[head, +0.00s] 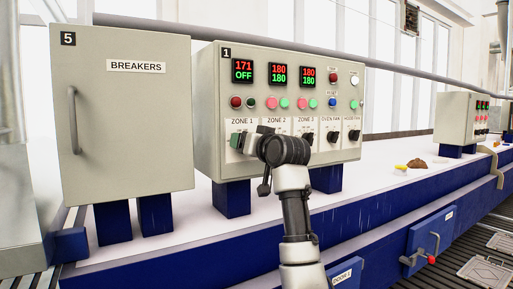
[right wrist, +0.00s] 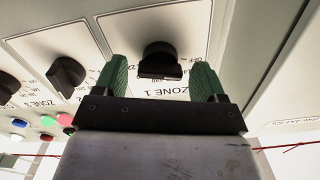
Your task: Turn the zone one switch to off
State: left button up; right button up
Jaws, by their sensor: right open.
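The zone one switch (right wrist: 160,60) is a black rotary knob on a pale plate, seen upside down in the right wrist view with an OFF mark beside it. My right gripper (right wrist: 160,82) is open, with its green fingers on either side of the knob; I cannot tell whether they touch it. The zone one display (head: 243,71) reads 171 in red above OFF in green. My left gripper is not in view.
The control box (head: 209,120), labelled 1, carries more displays, lamps and buttons. The ZONE 2 knob (right wrist: 67,75) is close beside my right gripper. The zone three knob (head: 305,137) and two fan knobs sit further right. A closed BREAKERS cabinet (head: 130,130) stands left.

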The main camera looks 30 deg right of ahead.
jog(key=s+b, duration=0.4)
jog(key=s, duration=0.6)
jog(key=shift+f, duration=0.1)
